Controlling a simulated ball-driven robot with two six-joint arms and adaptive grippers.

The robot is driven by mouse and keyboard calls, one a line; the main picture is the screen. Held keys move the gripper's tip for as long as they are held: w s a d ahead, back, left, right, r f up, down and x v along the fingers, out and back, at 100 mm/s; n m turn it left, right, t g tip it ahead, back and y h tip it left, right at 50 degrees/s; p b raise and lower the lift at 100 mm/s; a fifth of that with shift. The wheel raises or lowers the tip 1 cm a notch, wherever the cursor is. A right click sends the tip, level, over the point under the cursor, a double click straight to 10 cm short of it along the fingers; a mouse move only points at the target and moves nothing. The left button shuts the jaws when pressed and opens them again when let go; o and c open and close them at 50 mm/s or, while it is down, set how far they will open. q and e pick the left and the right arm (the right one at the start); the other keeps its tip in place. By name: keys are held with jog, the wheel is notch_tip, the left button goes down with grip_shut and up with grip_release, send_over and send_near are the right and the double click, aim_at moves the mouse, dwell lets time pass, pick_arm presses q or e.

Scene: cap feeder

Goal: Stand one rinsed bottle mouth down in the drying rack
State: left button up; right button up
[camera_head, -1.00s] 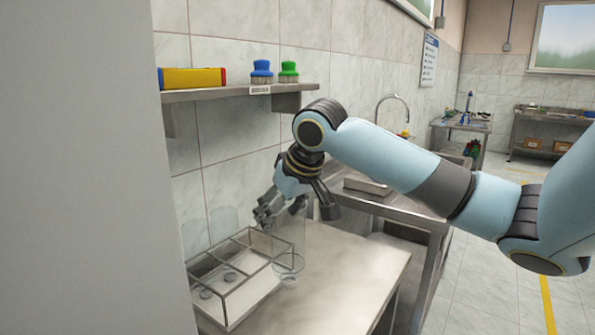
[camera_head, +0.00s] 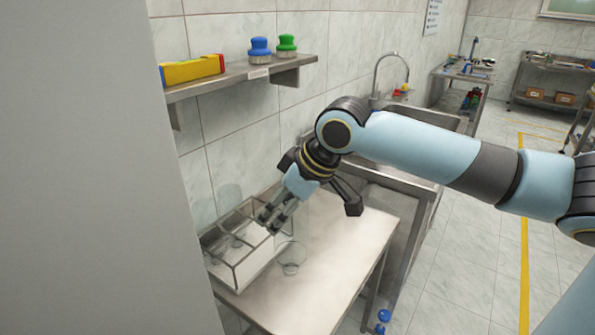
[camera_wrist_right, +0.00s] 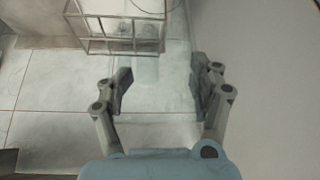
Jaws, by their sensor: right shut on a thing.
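The drying rack (camera_head: 236,284) is a wire frame over a pale tray on a steel table. Faint clear bottles (camera_head: 230,196) stand inside it, with round ends low in the rack. My right gripper (camera_head: 272,224) points down at the rack's right end. It is shut on a clear bottle (camera_head: 291,256), whose see-through outline hangs below the fingers beside the rack; which end is the mouth is hard to tell. In the right wrist view the fingers (camera_wrist_right: 160,88) stand apart around the barely visible bottle, with the rack (camera_wrist_right: 112,46) beyond. My left gripper is out of view.
A sink with a tap (camera_head: 390,62) stands behind my right arm. The steel table (camera_head: 340,240) is clear to the right.

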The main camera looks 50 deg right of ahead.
jog(key=w+a+f+b, duration=0.1)
jog(key=w+a+b, duration=0.1)
jog(key=w, duration=1.6)
notch_tip(320, 180, down, 13)
jog(key=b, duration=0.9)
jog(key=shift+w+d+r, duration=0.2)
jog(key=shift+w+d, duration=0.05)
jog(key=shift+w, duration=0.1)
jog(key=shift+f, duration=0.15)
jog(key=shift+f, duration=0.35)
